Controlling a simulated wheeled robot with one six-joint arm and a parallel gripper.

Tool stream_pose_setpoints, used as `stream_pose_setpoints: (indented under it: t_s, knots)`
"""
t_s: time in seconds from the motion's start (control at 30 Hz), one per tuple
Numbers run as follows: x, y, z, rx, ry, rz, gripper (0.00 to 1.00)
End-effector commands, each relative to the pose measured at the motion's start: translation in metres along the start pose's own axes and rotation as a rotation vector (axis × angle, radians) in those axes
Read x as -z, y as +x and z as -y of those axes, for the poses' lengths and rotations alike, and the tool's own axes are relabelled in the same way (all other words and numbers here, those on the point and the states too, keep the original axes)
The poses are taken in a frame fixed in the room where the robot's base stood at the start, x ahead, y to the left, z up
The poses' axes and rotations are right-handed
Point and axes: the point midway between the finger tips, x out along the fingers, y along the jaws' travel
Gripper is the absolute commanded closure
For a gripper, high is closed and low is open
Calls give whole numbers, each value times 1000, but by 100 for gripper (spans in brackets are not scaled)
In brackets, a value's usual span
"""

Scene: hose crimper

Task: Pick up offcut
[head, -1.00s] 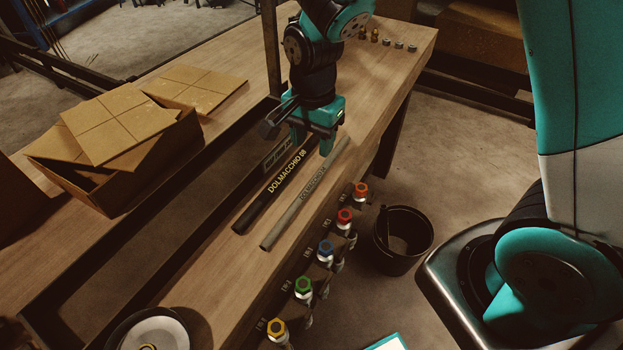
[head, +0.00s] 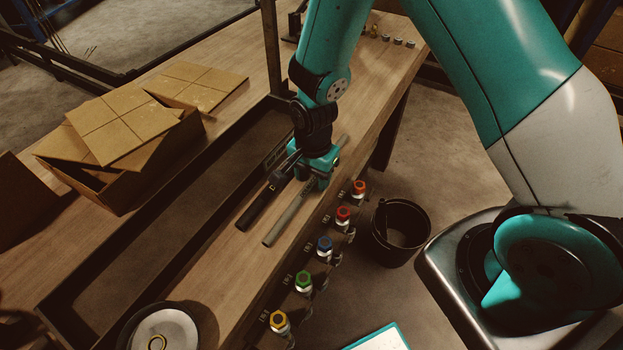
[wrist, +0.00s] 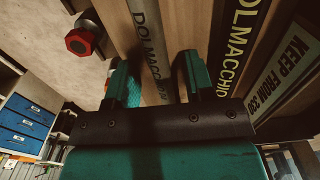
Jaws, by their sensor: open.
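I cannot tell from a label which is called the offcut. My gripper (head: 316,180) is open and low over the far part of the grey hose. In the wrist view the grey hose (wrist: 151,38) runs between the two fingers of my gripper (wrist: 158,72), and the black hose (wrist: 237,45) lies outside the right finger. The far part of the grey hose is partly hidden by my gripper in the head view.
Several coloured fittings, including a blue one (head: 325,244), line the bench's front edge. A black bucket (head: 394,257) stands on the floor. Cardboard boxes (head: 122,125) sit at the left.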

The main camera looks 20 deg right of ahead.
Motion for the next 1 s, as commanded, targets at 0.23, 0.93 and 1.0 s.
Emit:
stream_pose_setpoints:
  t_s: [0.23,0.93,1.0]
  knots:
    - [0,0,0,1,0,0,79]
    - [1,-28,2,6,0,-2,100]
    - [1,-43,2,9,0,-3,100]
